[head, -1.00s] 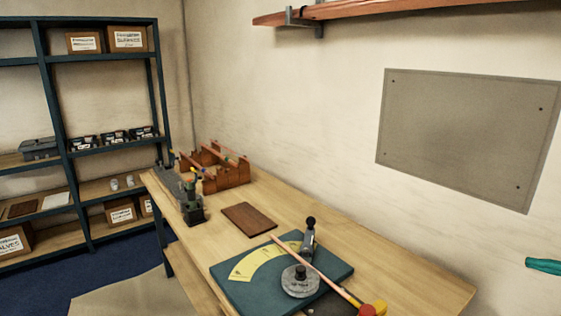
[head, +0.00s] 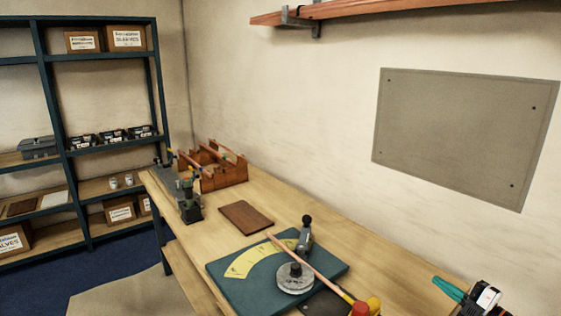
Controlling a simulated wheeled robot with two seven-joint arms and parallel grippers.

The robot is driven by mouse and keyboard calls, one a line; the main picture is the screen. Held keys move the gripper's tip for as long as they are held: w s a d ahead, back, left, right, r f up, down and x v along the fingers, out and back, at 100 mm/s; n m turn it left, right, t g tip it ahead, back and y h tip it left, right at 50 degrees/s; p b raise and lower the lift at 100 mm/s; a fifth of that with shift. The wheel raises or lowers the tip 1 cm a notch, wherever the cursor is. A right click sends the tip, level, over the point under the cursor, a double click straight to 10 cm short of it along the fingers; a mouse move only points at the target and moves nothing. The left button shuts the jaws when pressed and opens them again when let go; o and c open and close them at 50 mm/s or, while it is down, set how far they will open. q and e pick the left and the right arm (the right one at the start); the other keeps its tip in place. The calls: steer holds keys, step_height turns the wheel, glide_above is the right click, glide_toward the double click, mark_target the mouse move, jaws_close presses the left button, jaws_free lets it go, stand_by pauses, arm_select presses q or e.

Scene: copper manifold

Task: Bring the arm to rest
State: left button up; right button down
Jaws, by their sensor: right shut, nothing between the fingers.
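My right gripper (head: 441,282) comes in at the lower right corner, with teal fingers shut and empty. It is over or beside the right end of the workbench (head: 340,236), apart from the bending plate. The teal bending plate (head: 225,291) has a yellow scale, a grey round former (head: 295,279) and a black-knobbed clamp (head: 304,236). A copper tube (head: 318,270) lies across it, with yellow and red parts (head: 364,307) at its near end, cut by the frame. My left gripper is not in view.
A brown board (head: 246,217), a dark bench fixture (head: 188,205) and a wooden rack (head: 224,171) with tubes stand farther back on the bench. A blue shelf unit (head: 100,145) is at left. A wall shelf (head: 360,14) hangs above. The bench right of the plate is clear.

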steer(key=s+a+f+m+g+h, duration=0.3)
steer(key=s+a+f+m+h, duration=0.7)
steer(key=s+a+f+m, duration=0.25)
steer(key=s+a+f+m+g, duration=0.25)
steer(key=s+g, duration=0.25)
steer(key=s, duration=0.6)
steer(key=s+a+f+m+g, duration=0.1)
steer(key=s+a+m+g, duration=0.25)
steer(key=s, duration=0.75)
step_height(320, 180, down, 33)
steer(key=n+g+b, duration=0.1)
steer(key=g+b, duration=0.1)
steer(key=b, duration=0.7)
steer(key=s+d+f+b, duration=0.1)
steer(key=s+f+b, duration=0.1)
steer(key=s+f, duration=0.3)
steer(key=s+d+f+g+b, duration=0.1)
steer(key=s+f+b, duration=0.2)
steer(key=f, duration=0.9)
steer(key=s+d+f+b, duration=0.1)
steer(key=s+f+b, duration=0.1)
steer(key=s+f, duration=0.6)
steer(key=shift+s+d+f+b, duration=0.35)
steer(key=shift+s+b, duration=0.05)
steer(key=shift+s, duration=0.35)
